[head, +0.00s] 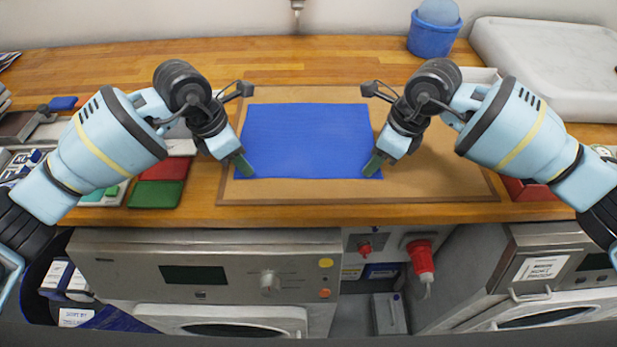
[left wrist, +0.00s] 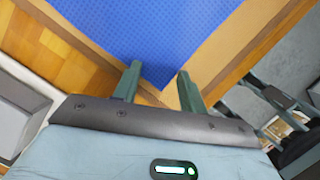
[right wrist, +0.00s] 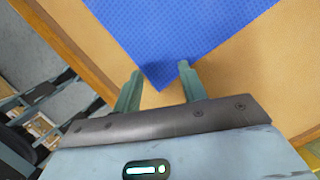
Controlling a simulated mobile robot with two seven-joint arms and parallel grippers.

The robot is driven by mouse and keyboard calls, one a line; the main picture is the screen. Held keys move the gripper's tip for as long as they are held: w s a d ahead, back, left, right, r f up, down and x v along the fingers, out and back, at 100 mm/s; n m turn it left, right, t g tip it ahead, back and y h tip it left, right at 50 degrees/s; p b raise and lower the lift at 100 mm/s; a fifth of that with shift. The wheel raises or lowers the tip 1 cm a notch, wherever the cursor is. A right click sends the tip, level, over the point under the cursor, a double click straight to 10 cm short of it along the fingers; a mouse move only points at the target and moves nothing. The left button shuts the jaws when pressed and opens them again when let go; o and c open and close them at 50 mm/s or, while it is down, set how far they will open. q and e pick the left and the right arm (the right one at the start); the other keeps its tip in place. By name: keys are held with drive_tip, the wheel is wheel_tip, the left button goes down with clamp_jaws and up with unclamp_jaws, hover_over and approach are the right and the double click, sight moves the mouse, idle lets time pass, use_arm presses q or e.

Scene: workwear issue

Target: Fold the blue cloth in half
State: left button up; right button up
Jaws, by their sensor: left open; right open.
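The blue cloth (head: 305,140) lies flat and spread out on a brown board (head: 440,180) on the wooden counter. My left gripper (head: 243,166) is at the cloth's near left corner, and my right gripper (head: 373,165) is at its near right corner. In the left wrist view, the cloth (left wrist: 165,35) has its corner between the open fingers of my left gripper (left wrist: 157,85). In the right wrist view, the cloth (right wrist: 175,35) has its corner between the open fingers of my right gripper (right wrist: 158,82). Neither gripper holds the cloth.
Red and green pads (head: 157,193) lie left of the board. A blue bucket (head: 433,36) and a white tray (head: 550,65) stand at the back right. A grey appliance (head: 200,275) is below the counter's front edge. The board right of the cloth is clear.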

use_arm(q)
drive_tip(key=shift+f, duration=0.55)
use_arm(e)
drive_tip(key=shift+f, duration=0.55)
use_arm(q)
drive_tip(key=shift+f, duration=0.3)
use_arm(e)
drive_tip(key=shift+f, duration=0.3)
use_arm(q)
drive_tip(key=shift+r, duration=0.1)
drive_tip(key=shift+c, duration=1.2)
use_arm(e)
drive_tip(key=shift+r, duration=0.1)
drive_tip(key=shift+c, duration=1.2)
use_arm(q)
drive_tip(key=shift+s, duration=0.1)
clamp_jaws()
use_arm(e)
drive_tip(key=shift+s, duration=0.1)
clamp_jaws()
drive_tip(key=shift+f, duration=0.2)
drive_tip(key=shift+r, duration=0.1)
